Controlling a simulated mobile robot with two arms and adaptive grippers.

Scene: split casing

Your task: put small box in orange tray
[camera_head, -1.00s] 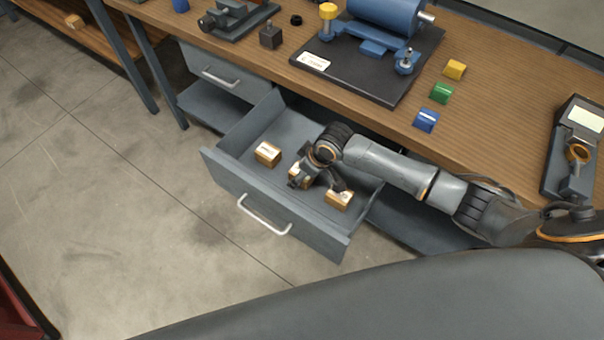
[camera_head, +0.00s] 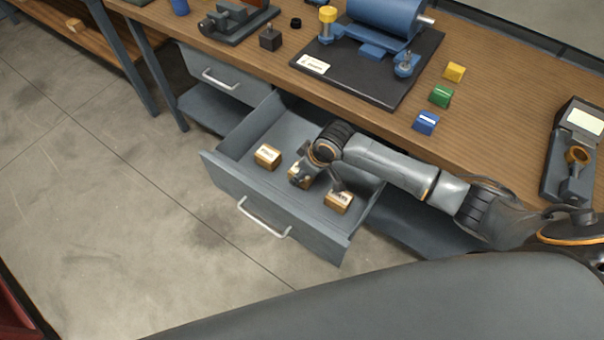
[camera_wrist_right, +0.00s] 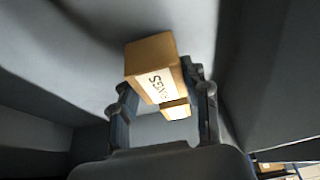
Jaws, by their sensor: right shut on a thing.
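Several small tan boxes with white labels lie in the open grey drawer (camera_head: 235,178). One box (camera_head: 267,155) lies apart on the left, a middle box (camera_head: 297,178) is partly hidden by my gripper, and another box (camera_head: 337,203) is at the right. My right gripper (camera_head: 318,182) reaches down into the drawer, shut on a small box; which one is unclear in the head view. In the right wrist view, a labelled box (camera_wrist_right: 152,72) is at the fingertips of the gripper (camera_wrist_right: 160,95), with a second box (camera_wrist_right: 177,111) partly behind it. No orange tray is visible.
The wooden bench (camera_head: 500,110) overhangs the drawer. It carries a blue motor on a dark plate (camera_head: 350,75), yellow, green and blue blocks (camera_head: 440,96), and a meter (camera_head: 575,150) at the right. Open floor (camera_head: 110,220) lies in front of the drawer.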

